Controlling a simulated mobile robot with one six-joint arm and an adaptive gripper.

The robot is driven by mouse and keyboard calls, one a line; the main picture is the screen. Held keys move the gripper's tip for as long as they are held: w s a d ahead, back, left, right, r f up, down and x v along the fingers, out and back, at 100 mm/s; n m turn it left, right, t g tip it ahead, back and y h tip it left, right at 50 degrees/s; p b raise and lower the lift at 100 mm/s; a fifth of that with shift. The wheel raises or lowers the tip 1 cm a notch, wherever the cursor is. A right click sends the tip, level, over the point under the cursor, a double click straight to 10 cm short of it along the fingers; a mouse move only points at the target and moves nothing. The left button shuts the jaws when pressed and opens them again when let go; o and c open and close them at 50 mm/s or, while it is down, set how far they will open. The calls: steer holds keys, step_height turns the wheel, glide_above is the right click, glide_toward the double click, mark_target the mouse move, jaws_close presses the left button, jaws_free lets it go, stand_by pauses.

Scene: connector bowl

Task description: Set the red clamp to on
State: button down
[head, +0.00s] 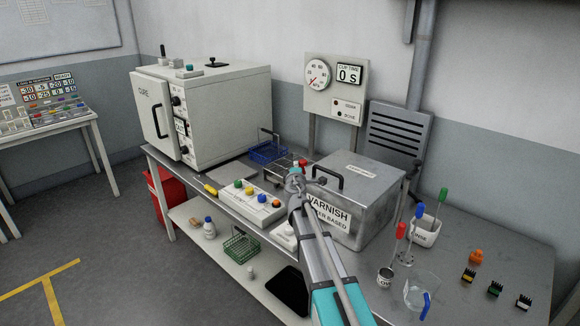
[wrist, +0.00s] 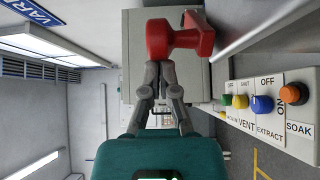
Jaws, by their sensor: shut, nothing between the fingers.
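The red clamp (wrist: 182,38) shows at the top of the wrist view as a red rounded knob joined to a red block. My gripper (wrist: 160,66) is shut and empty, with its fingertips right at the near side of the red knob. I cannot tell whether they touch it. In the head view my gripper (head: 294,176) is beside the steel varnish box, and a small red part (head: 302,162), likely the clamp, shows just behind it. My gripper hides much of that spot, and the clamp's on/off position cannot be read.
The varnish box (head: 384,190) stands close at the right. A blue wire basket (head: 266,152) and the cure oven (head: 225,105) stand behind. Bench right of the box holds small parts.

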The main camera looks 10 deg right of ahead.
mark_target(326, 172)
steer(key=shift+s+d, duration=0.15)
steer(key=shift+d, duration=0.8)
steer(key=shift+s+d, duration=0.15)
steer(key=shift+d, duration=0.75)
steer(key=shift+s+a, duration=0.75)
steer(key=shift+a, duration=0.1)
steer(key=shift+s+a, duration=0.5)
steer(key=shift+a, duration=0.2)
steer(key=s+d, duration=0.1)
steer(key=d, duration=0.1)
steer(key=s+d, duration=0.3)
steer(key=d, duration=0.1)
steer(key=shift+s+d, duration=0.3)
steer(key=shift+d, duration=0.05)
steer(key=shift+s+d, duration=0.45)
steer(key=shift+d, duration=0.35)
steer(key=shift+w+a, duration=0.1)
steer(key=shift+a, duration=0.05)
